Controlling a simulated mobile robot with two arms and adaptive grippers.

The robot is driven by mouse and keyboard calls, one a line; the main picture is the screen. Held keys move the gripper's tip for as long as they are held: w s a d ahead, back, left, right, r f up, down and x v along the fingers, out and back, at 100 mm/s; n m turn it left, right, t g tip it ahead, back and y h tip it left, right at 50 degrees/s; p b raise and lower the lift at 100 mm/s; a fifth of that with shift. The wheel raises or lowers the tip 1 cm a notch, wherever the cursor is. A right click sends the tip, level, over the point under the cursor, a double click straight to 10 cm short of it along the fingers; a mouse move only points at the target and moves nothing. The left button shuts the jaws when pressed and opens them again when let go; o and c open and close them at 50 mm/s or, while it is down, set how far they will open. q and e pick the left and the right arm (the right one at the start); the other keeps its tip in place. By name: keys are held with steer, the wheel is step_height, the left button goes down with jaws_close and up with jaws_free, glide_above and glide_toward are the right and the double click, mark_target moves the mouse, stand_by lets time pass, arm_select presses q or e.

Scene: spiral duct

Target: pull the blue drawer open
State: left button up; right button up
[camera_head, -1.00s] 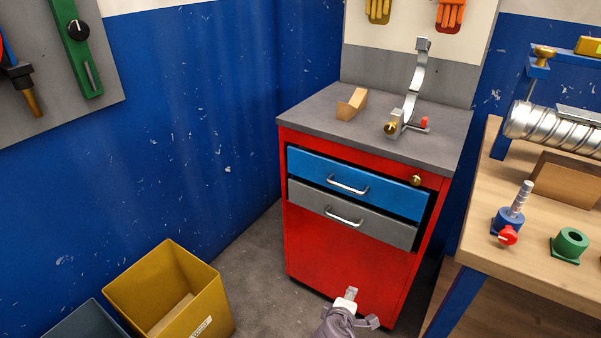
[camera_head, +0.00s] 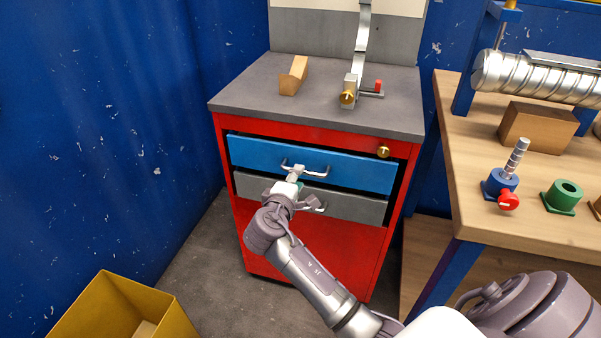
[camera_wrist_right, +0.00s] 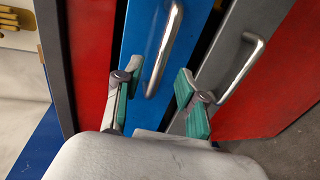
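The blue drawer (camera_head: 350,172) is the upper drawer of a red cabinet, with a dark gap along its top and right side. Its curved metal handle (camera_head: 318,174) runs across the middle of the front. My right gripper (camera_head: 297,178) is in front of the drawer at the handle's left part. In the right wrist view, the green-padded fingers of the right gripper (camera_wrist_right: 158,88) are apart, and the near end of the blue drawer's handle (camera_wrist_right: 164,55) lies between them. Contact with the handle cannot be told. My left gripper is out of view.
The grey drawer (camera_head: 355,206) with its own handle is just below, close to one finger. A wooden block (camera_head: 293,76) and a metal clamp stand on the cabinet top (camera_head: 240,88). The workbench (camera_head: 480,225) is at the right, a yellow bin (camera_head: 110,310) at lower left.

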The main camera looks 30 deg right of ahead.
steer(key=shift+x, duration=2.3)
jaws_close()
